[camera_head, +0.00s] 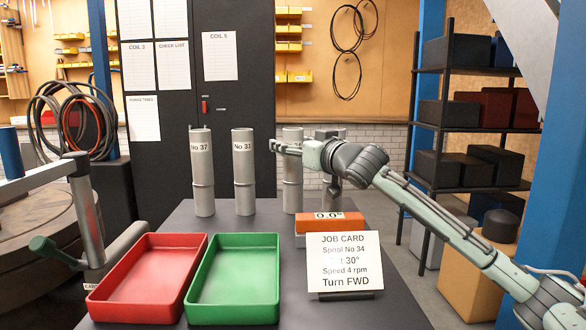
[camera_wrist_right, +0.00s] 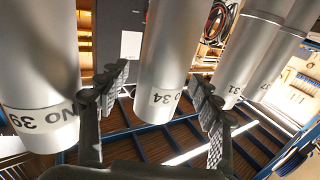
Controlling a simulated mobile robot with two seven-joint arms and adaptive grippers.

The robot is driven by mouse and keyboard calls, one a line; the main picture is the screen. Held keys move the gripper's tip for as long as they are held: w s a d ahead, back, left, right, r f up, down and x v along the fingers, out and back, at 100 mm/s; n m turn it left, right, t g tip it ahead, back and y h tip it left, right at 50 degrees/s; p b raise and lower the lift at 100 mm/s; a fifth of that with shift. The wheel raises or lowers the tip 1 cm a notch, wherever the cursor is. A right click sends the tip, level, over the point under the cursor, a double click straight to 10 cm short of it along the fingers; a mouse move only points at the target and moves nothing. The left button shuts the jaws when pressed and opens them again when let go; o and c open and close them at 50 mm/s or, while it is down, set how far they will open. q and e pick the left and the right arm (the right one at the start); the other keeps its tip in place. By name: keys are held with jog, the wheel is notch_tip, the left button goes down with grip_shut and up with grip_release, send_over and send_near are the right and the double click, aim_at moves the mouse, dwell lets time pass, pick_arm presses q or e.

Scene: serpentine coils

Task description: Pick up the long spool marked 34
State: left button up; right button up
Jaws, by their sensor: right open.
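The long spool marked 34 (camera_wrist_right: 162,65) is a plain grey metal cylinder. In the head view it is the third spool (camera_head: 291,190) from the left, upright on the dark table, its label partly covered by my right gripper (camera_head: 287,147). In the right wrist view, which is upside down, spool 34 shows between the two dark fingers of my right gripper (camera_wrist_right: 159,78). The fingers are apart and not closed on it. I cannot tell whether they reach around it or stop short. My left gripper is out of view.
Spools 37 (camera_head: 203,175) and 31 (camera_head: 243,175) stand left of it. Spool 39 (camera_wrist_right: 38,80) is on its other side, close to one finger. In front are a red tray (camera_head: 100,302), a green tray (camera_head: 232,314), an orange display box (camera_head: 310,226) and a job card (camera_head: 345,262).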

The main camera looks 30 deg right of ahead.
jog(key=shift+c, duration=0.5)
grip_shut()
jog(key=shift+r, duration=0.15)
